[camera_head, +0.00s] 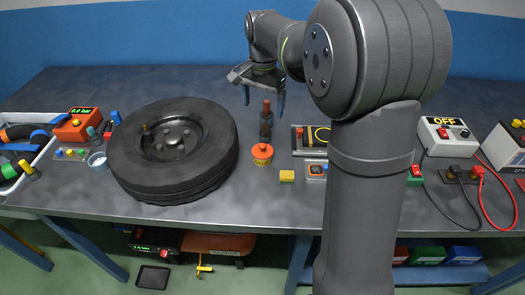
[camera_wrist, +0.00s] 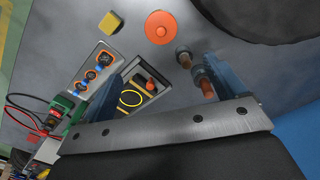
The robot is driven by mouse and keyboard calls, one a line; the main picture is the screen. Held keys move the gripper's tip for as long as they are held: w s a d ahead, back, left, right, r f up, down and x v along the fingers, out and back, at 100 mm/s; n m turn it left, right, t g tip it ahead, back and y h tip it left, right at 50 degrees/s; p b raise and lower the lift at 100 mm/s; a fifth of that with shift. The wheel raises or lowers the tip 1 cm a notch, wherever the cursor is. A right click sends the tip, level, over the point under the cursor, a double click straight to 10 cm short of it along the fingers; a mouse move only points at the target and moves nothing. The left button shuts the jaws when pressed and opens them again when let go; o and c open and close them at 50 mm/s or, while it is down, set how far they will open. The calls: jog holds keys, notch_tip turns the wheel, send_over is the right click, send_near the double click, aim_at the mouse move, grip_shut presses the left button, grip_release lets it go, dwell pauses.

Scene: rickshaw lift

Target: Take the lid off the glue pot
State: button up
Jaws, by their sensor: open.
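The glue pot (camera_head: 262,158) is a small orange-yellow pot standing on the bench just right of the tyre. Its orange lid (camera_head: 262,150) is on top; in the wrist view the lid shows from above as an orange disc (camera_wrist: 162,27) with a small knob. My gripper (camera_head: 263,98) is open, its two blue fingers apart and nothing between them that I can see held. It hangs above the bench, farther back than the pot. In the wrist view the lid lies beyond the fingertips, near the top edge.
Dark upright tools with brown tops (camera_head: 266,122) stand behind the pot, close below my fingers. A tyre (camera_head: 155,172) lies left. A yellow block (camera_head: 287,176) and a tray with a yellow ring (camera_head: 303,149) are right. Bare bench lies in front of the pot.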

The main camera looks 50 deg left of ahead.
jog(key=n, duration=1.5)
send_over(263, 145)
jog(key=f, duration=1.1)
jog(key=shift+s+d+f, duration=0.1)
jog(key=shift+s+d, duration=0.05)
jog(key=shift+s, duration=0.15)
jog(key=shift+w+f, duration=0.2)
jog(key=shift+f, duration=2.5)
jog(key=shift+c, duration=0.4)
jog(key=c, duration=1)
